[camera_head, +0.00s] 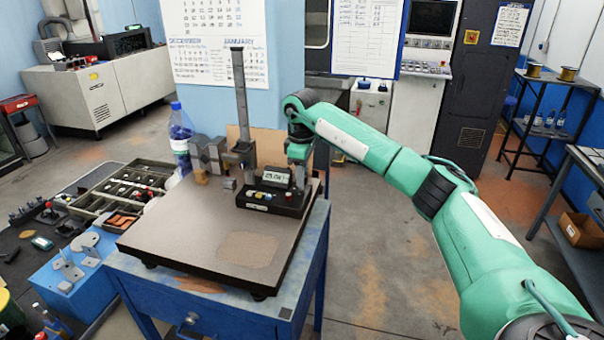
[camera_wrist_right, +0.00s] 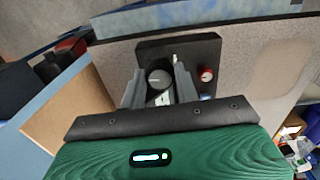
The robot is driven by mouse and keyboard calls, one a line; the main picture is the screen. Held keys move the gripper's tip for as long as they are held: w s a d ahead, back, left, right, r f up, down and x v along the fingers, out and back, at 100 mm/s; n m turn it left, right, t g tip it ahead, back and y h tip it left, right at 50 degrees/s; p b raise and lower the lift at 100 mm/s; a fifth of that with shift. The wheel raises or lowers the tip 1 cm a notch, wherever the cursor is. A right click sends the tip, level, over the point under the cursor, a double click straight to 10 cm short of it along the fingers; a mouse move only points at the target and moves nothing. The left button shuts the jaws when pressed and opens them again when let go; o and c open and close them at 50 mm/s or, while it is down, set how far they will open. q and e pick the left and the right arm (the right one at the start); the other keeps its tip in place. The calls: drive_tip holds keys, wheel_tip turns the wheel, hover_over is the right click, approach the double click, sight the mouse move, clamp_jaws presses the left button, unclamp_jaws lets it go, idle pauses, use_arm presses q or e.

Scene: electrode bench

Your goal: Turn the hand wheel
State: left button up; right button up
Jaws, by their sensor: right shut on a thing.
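My right gripper (camera_head: 300,172) reaches down to the stand from behind, beside the display. In the wrist view, the fingers of my right gripper (camera_wrist_right: 158,76) stand on either side of the round grey hand wheel (camera_wrist_right: 158,79) and are shut on it. In the head view the arm and gripper hide the wheel. My left gripper is not in view.
A red button (camera_wrist_right: 206,75) sits beside the wheel on the dark base. Metal blocks (camera_head: 207,153) and a blue water bottle (camera_head: 181,135) stand at the plate's back left. A tool tray (camera_head: 110,182) lies to the left. The plate's front is clear.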

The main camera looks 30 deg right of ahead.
drive_tip(key=shift+r, duration=0.2)
drive_tip(key=o, duration=1)
drive_tip(key=shift+f, duration=0.1)
drive_tip(key=shift+c, duration=0.2)
drive_tip(key=shift+r+b, duration=0.3)
drive_tip(key=shift+r, duration=0.25)
wheel_tip(320, 180, up, 7)
drive_tip(key=shift+f+b, duration=0.1)
drive_tip(key=shift+b, duration=0.9)
drive_tip(key=shift+s+r+p, duration=0.1)
drive_tip(key=shift+r+p, duration=0.2)
drive_tip(key=shift+r, duration=2.65)
